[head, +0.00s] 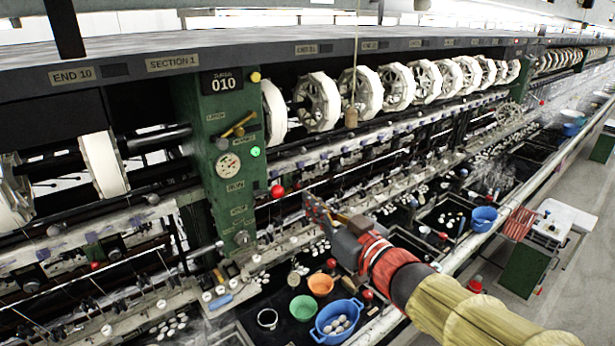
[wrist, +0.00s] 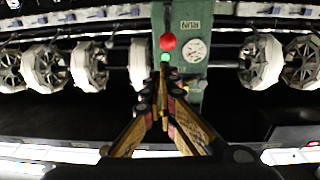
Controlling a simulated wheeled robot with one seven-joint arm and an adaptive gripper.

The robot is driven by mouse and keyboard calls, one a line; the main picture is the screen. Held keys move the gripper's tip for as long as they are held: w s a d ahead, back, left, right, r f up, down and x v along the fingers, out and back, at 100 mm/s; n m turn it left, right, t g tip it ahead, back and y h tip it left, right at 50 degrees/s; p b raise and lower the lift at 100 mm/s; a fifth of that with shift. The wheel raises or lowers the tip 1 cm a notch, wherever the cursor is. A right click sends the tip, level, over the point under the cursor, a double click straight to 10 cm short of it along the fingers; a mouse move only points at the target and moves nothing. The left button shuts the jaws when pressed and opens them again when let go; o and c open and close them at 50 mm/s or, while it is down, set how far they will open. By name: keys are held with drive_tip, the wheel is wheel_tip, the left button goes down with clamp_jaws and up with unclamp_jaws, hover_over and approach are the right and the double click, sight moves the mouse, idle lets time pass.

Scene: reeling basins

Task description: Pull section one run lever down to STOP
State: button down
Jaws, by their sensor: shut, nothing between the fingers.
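The green section post (head: 212,150) stands under the SECTION 1 sign. A red ball knob (head: 277,191), which looks like the run lever's end, sits at its right side in the head view. The rod behind the knob is hard to make out. In the wrist view the red knob (wrist: 168,42) is in front of the post, near the RUN plate (wrist: 189,24). My gripper (head: 314,207) is shut and empty, right of and a little below the knob, apart from it. In the wrist view its fingertips (wrist: 167,88) are below the knob.
The post also has a green lamp (head: 255,151), a dial (head: 228,163) and a brass handle (head: 238,126). White reels (head: 318,100) line the machine. Basins with a blue bowl (head: 338,318) and an orange bowl (head: 320,284) lie below my arm. A wooden weight (head: 351,117) hangs nearby.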

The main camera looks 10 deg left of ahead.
sight(280, 196)
drive_tip(key=shift+n+g+y, duration=0.3)
drive_tip(key=shift+y, duration=0.1)
drive_tip(key=shift+s+a+r+x, duration=0.1)
drive_tip(key=shift+s+x, duration=0.05)
drive_tip(key=shift+x, duration=1.95)
drive_tip(key=shift+s+a+r+x, duration=0.1)
drive_tip(key=shift+s+x, duration=0.05)
drive_tip(key=shift+x, duration=1.95)
drive_tip(key=shift+s+a+r+x, duration=0.1)
drive_tip(key=shift+a+x, duration=0.05)
drive_tip(key=shift+x, duration=1.95)
drive_tip(key=shift+b, duration=0.35)
drive_tip(key=shift+d+f+b, duration=0.1)
drive_tip(key=shift+f+b, duration=0.25)
drive_tip(key=shift+f, duration=0.35)
drive_tip(key=shift+s+d+f+b, duration=0.2)
drive_tip(key=shift+f+b, duration=0.55)
drive_tip(key=shift+s+d+f+b, duration=0.2)
drive_tip(key=shift+f+b, duration=0.5)
drive_tip(key=shift+f, duration=0.05)
drive_tip(key=shift+f, duration=0.1)
